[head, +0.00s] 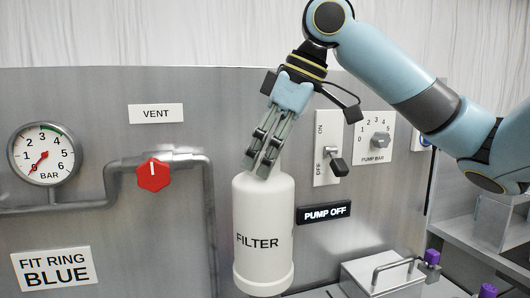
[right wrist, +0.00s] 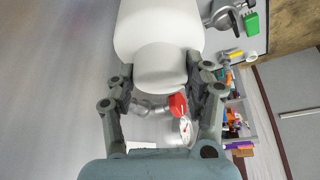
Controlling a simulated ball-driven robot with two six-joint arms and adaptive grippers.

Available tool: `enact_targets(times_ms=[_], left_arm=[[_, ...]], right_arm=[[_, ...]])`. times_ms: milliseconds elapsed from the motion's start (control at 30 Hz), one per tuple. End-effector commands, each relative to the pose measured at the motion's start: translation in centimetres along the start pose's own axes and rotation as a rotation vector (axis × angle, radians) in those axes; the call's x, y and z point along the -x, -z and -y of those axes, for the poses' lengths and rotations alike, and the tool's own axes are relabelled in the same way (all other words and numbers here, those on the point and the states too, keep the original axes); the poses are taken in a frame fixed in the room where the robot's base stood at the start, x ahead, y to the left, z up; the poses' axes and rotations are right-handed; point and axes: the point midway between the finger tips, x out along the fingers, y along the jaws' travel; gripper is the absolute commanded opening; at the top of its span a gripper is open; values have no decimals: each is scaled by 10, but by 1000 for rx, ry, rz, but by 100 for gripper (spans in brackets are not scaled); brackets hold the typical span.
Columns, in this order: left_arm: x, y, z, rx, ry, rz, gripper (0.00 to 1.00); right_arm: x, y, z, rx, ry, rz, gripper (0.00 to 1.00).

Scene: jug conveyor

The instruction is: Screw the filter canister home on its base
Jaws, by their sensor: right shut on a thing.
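The white filter canister (head: 262,215), labelled FILTER, stands upright in front of the grey panel in the head view. My right gripper (head: 263,164) comes down from above and is shut on the canister's narrow top. In the right wrist view the canister (right wrist: 158,28) shows with its round top between the two fingers of my right gripper (right wrist: 162,80). The canister's lower end is near the bottom edge of the head view. I cannot make out its base, or whether the canister touches it. My left gripper is not in view.
The panel carries a gauge (head: 44,154) with its needle near 0, a red vent knob (head: 153,174) on a pipe, a switch (head: 337,165) and a pump dial (head: 380,141). A sign (head: 324,212) reads PUMP OFF. A metal box with a handle (head: 392,272) stands right of the canister.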

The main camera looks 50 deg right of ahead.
Motion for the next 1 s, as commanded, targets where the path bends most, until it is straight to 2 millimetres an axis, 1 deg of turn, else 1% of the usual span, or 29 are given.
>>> enact_targets(times_ms=[267, 1000], left_arm=[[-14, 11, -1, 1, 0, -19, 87], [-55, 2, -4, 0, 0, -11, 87]], right_arm=[[-26, -12, 0, 0, 1, 2, 0], [-101, -46, 0, 0, 1, 2, 0]])
